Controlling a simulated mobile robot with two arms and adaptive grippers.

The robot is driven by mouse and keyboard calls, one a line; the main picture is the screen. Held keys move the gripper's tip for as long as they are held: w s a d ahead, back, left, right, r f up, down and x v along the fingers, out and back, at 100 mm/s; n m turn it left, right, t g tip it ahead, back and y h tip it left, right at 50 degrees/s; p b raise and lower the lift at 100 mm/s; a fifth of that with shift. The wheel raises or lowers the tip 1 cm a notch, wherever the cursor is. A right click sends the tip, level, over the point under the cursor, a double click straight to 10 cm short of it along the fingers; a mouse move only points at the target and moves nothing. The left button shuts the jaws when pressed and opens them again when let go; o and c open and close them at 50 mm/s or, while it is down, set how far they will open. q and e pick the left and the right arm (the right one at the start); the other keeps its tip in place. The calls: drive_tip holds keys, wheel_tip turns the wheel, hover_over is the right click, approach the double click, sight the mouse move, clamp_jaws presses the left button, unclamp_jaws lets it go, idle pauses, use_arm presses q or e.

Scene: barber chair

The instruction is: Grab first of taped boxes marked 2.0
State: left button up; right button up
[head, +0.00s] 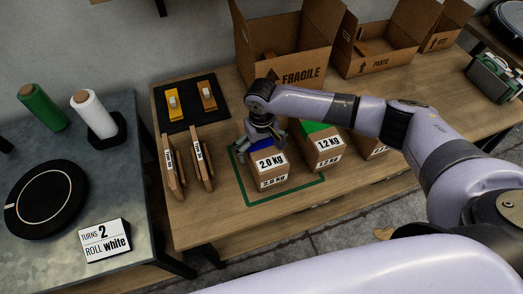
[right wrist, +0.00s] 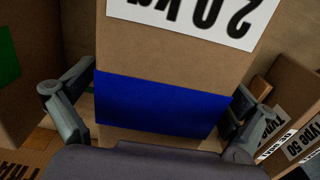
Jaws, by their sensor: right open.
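A brown box marked 2.0 Kg (head: 270,167) stands inside a green outline on the wooden table, with blue tape on its top. My right gripper (head: 263,148) is over the rear of this box. In the right wrist view the same box (right wrist: 185,60) and its blue tape (right wrist: 160,103) lie between the two open fingers of the right gripper (right wrist: 155,110), one finger at each side. I cannot tell whether the fingers touch it. My left gripper is not in view.
A box marked 1.2 Kg (head: 323,146) with green tape stands close to the right. Thin upright packages (head: 203,165) stand at the left. An open FRAGILE carton (head: 290,55) is behind. A grey side table (head: 120,180) holds spools and a black disc.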

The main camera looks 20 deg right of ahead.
drive_tip(key=shift+f, duration=0.1)
drive_tip(key=c, duration=2)
drive_tip(key=shift+w+r, duration=0.2)
drive_tip(key=shift+w, duration=0.05)
drive_tip(key=shift+c, duration=0.2)
